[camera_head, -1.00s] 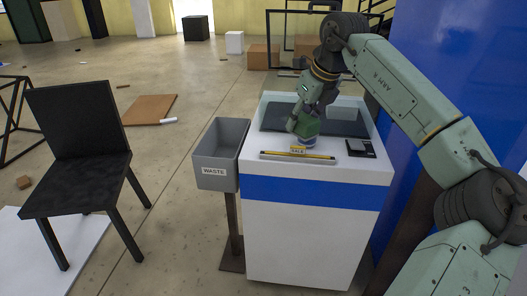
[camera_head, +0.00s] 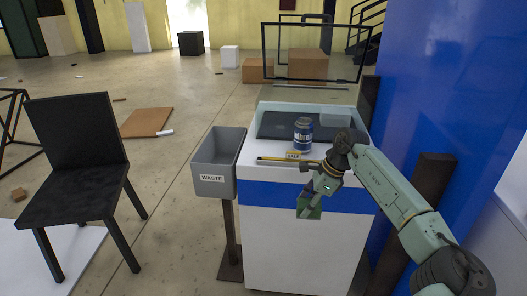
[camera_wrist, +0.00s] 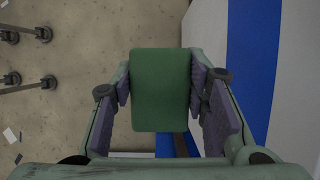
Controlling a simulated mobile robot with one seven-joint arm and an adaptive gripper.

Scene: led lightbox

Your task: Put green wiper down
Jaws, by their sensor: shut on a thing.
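The green wiper (camera_wrist: 160,88) is a green block with rounded corners, seen in the middle of the wrist view. My gripper (camera_wrist: 161,95) is shut on it, with a finger pad on each side. In the head view the wiper (camera_head: 313,207) shows small and dark green at the end of my gripper (camera_head: 310,205). It is in front of the white counter (camera_head: 290,250), below the level of its top. In the wrist view the floor and the blue-striped counter front lie beyond it.
A grey bin labelled WASTE (camera_head: 213,170) stands left of the counter. A black chair (camera_head: 75,150) is farther left. A blue wall (camera_head: 450,90) rises at the right.

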